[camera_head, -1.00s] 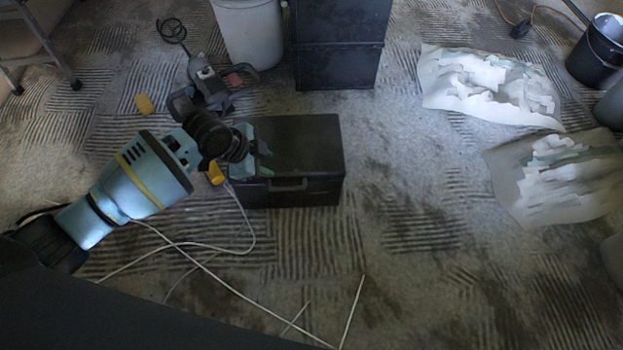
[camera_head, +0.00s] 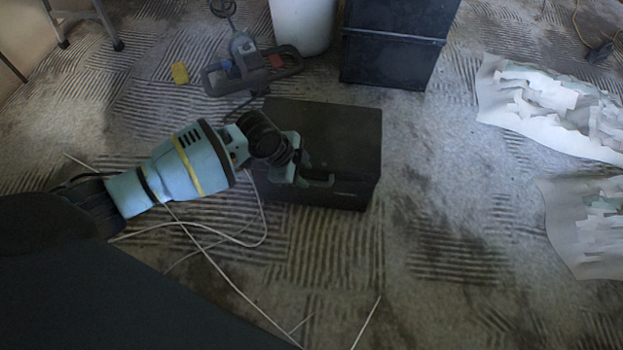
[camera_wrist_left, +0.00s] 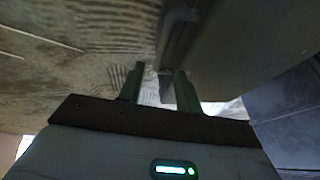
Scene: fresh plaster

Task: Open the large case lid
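The dark case (camera_head: 345,135) stands on the floor near the middle of the head view, its lid shut. Its handle (camera_head: 318,183) is on the front side, and it also shows in the left wrist view (camera_wrist_left: 177,38). My left gripper (camera_head: 303,178) is at the front left of the case, close to the handle. In the left wrist view its two green fingers (camera_wrist_left: 160,86) are apart, with the handle just ahead of them. Whether they touch it I cannot tell. My right gripper is in neither view.
A power tool (camera_head: 245,68) lies behind the case at left. A white bucket (camera_head: 302,25) and a tall black box (camera_head: 393,45) stand behind. White cables (camera_head: 205,250) cross the floor in front. Crumpled sheets (camera_head: 550,105) lie right; the floor between is clear.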

